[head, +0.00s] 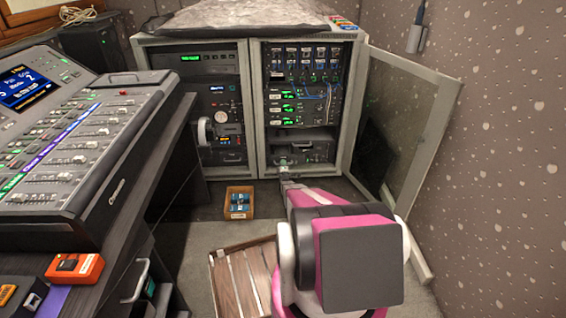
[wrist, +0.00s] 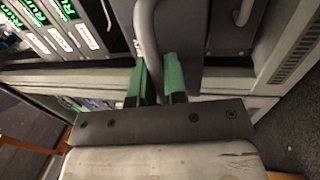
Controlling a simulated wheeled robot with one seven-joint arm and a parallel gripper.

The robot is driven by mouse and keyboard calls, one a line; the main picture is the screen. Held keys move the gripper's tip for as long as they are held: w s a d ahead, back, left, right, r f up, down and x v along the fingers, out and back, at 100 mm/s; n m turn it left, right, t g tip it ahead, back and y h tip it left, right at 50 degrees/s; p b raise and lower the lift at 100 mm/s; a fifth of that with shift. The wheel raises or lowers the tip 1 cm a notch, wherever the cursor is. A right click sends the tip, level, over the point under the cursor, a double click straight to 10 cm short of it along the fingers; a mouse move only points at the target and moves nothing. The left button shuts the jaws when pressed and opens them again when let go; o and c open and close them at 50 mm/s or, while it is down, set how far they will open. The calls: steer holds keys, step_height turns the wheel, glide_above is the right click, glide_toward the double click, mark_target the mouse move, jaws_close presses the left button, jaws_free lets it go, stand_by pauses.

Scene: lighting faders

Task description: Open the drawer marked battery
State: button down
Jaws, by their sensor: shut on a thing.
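My gripper (head: 284,168) reaches to the bottom of the open right rack bay, at the front of a dark drawer (head: 315,152). In the wrist view my gripper's green fingers (wrist: 160,82) are closed on a grey bar handle (wrist: 145,38), one finger on each side. The dark drawer front (wrist: 192,45) lies behind the handle in that view. A second grey handle (wrist: 243,12) shows to its right. No battery marking is readable on the drawer front in either view. I cannot tell whether the drawer is pulled out at all.
The mesh rack door (head: 405,130) stands open at the right, beside my arm. A small box (head: 239,203) with blue items sits on the floor, and a wooden crate (head: 240,285) is nearer. The mixing desk (head: 85,150) fills the left.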

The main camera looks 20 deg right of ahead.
steer(key=r+v, duration=0.1)
steer(key=v, duration=0.6)
steer(key=shift+s, duration=0.4)
steer(key=shift+a+r, duration=0.1)
steer(key=shift+a, duration=0.05)
steer(key=c, duration=1.2)
jaws_free()
